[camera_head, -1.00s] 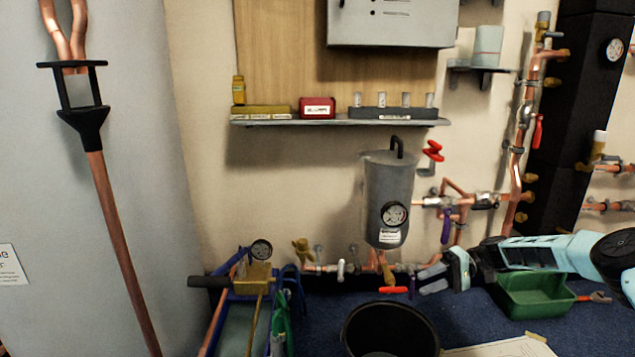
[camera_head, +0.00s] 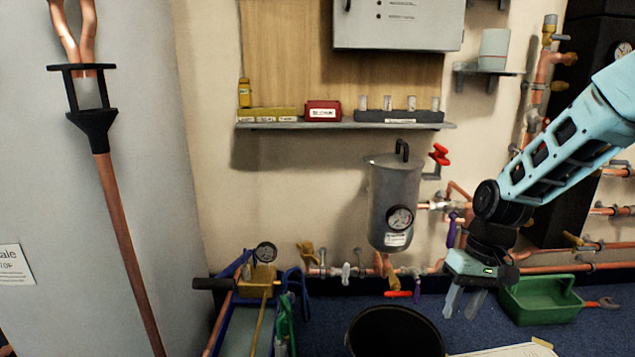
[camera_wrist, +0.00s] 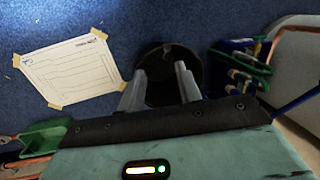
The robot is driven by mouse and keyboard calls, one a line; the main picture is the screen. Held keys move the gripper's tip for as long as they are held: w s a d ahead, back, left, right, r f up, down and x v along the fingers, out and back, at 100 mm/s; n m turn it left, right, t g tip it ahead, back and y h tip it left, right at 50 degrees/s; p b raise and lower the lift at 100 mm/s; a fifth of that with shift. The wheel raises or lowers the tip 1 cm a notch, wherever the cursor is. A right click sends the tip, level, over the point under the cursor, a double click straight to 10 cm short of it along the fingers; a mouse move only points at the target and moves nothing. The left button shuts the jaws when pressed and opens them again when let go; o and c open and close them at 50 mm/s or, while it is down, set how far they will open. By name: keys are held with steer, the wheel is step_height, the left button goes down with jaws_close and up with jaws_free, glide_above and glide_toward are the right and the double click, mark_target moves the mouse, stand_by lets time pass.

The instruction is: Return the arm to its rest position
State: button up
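My gripper (camera_head: 463,302) hangs at the right of the head view, fingers pointing down, in front of the wall pipes and above the blue floor. Its two grey fingers are apart with nothing between them; they also show in the wrist view (camera_wrist: 160,88). My pale teal arm comes in from the right edge and bends down at a dark joint. A black bucket (camera_head: 394,312) stands on the floor, left of and below the gripper; in the wrist view it lies beyond the fingers, which partly hide it.
A green tote (camera_head: 541,306) stands on the floor right of the gripper. A grey canister with a gauge (camera_head: 392,190) and copper pipes (camera_head: 590,247) are on the wall behind. A paper sheet (camera_wrist: 70,70) lies taped to the floor. A blue-framed pump (camera_head: 262,280) stands left.

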steer(key=s+d+r+m+t+h, duration=0.1)
steer(key=s+d+r+t, duration=0.15)
steer(key=s, duration=0.35)
steer(key=s+d+r+t+h, duration=0.1)
steer(key=s+d+r+t, duration=0.1)
steer(key=s+d+r, duration=0.3)
steer(key=s+a+r+n+g+p, duration=0.2)
steer(key=s+a+r+n+p, duration=0.25)
steer(key=s+a, duration=0.4)
steer(key=s+a+r+n+g+p, duration=0.1)
steer(key=s+a+r+n+p, duration=0.35)
steer(key=a, duration=0.75)
step_height(320, 180, up, 38)
steer(key=s+m+p, duration=0.1)
steer(key=p, duration=3.6)
steer(key=shift+s+m, duration=0.25)
steer(key=shift+m, duration=0.15)
steer(key=shift+a, duration=0.1)
